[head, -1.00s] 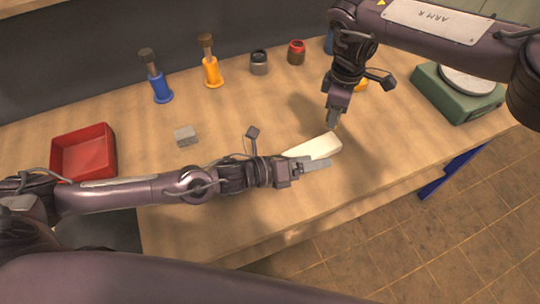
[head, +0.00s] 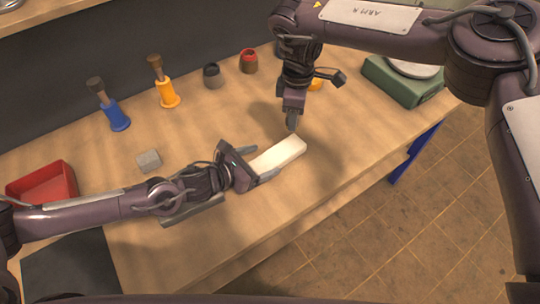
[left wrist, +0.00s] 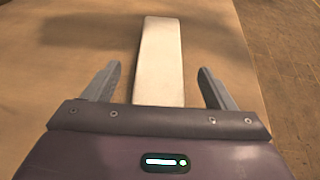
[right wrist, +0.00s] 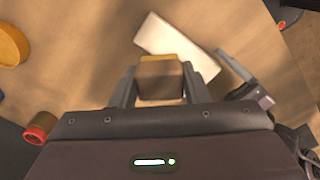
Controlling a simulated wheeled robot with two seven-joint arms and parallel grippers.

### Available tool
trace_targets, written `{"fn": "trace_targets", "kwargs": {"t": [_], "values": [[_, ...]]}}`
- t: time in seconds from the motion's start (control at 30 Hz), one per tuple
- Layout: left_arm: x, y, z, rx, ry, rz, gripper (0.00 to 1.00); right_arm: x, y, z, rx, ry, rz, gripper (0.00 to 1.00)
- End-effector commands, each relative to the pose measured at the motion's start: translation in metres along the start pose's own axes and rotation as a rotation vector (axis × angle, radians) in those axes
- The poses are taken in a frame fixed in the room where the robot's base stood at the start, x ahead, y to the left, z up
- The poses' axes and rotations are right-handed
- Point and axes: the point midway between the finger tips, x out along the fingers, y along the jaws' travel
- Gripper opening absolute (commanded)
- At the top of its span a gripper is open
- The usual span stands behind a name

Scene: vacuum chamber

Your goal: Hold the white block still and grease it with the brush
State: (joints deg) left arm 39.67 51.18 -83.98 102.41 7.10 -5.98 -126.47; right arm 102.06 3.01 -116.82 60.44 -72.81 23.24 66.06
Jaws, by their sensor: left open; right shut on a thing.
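The white block (head: 281,153) is a long bar lying on the wooden bench near its front edge. In the left wrist view (left wrist: 161,60) it runs away between my fingers. My left gripper (head: 257,164) is open around its near end, with a gap on both sides (left wrist: 160,87). My right gripper (head: 292,122) points down close to the block's far end. In the right wrist view it is shut on a brown piece with a yellowish edge (right wrist: 160,80), apparently the brush. The brush's tip is hidden, and I cannot tell whether it touches the block.
A red tray (head: 45,186) and a grey block (head: 148,161) lie to the left. Blue (head: 116,117) and orange (head: 167,97) dark-topped pieces, a dark jar (head: 212,76) and a red-topped jar (head: 248,61) stand at the back. A green scale (head: 402,84) stands right.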

Motion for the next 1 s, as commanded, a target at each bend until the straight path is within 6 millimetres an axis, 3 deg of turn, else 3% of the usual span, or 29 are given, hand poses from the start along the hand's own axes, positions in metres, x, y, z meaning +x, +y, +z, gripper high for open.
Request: {"fn": "trace_targets", "kwargs": {"t": [0.1,0.3,0.67,1.0], "values": [[0.021,-0.001,0.002,0.0,-0.002,-0.001,0.78,0.0,0.0,0.0,0.0,0.0,0.0,0.23],[0.041,0.0,0.001,-0.001,-0.001,0.0,0.78,0.0,0.0,0.0,0.0,0.0,0.0,0.23],[0.046,0.0,0.001,-0.001,0.0,0.0,0.78,0.0,0.0,0.0,0.0,0.0,0.0,0.23],[0.046,0.0,0.0,-0.002,0.0,0.0,0.36,0.0,0.0,0.0,0.0,0.0,0.0,0.23]]}}
